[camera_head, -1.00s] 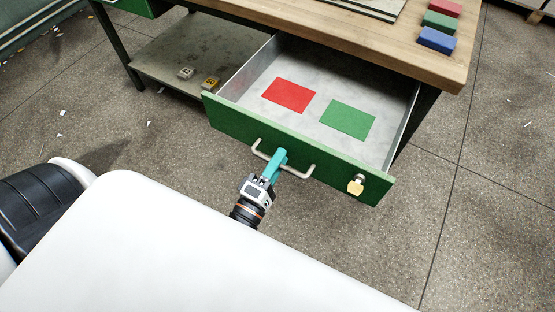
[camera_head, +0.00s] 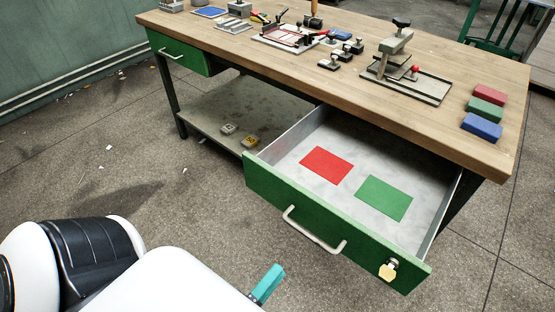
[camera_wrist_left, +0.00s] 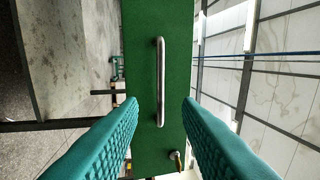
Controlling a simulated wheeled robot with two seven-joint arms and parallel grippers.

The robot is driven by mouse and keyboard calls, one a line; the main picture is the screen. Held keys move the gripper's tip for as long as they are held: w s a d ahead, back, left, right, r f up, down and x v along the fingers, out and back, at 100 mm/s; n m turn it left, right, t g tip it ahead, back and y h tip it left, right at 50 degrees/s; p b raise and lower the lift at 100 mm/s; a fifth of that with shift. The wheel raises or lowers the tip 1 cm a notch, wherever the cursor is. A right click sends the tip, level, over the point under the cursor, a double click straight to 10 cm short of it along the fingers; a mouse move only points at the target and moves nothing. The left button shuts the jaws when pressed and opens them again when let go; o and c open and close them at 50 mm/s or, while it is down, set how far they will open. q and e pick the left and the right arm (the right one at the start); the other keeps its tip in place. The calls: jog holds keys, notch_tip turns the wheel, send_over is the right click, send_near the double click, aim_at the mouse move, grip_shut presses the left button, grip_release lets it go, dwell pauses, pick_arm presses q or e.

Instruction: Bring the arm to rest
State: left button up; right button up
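My left gripper (camera_head: 268,283) shows at the bottom of the head view as a teal fingertip just past the white edge of my body. In the left wrist view its two teal fingers (camera_wrist_left: 160,103) stand wide apart with nothing between them. The metal handle (camera_head: 314,231) of the open drawer is clear of the gripper. The handle also shows ahead of the fingers in the left wrist view (camera_wrist_left: 160,70). My right gripper is not in view.
The green drawer front (camera_head: 280,203) juts out, holding a red sheet (camera_head: 327,165) and a green sheet (camera_head: 384,198). A padlock (camera_head: 388,270) hangs on its front. The wooden bench (camera_head: 340,95) carries tools and red, green and blue blocks. Open floor lies left of the drawer.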

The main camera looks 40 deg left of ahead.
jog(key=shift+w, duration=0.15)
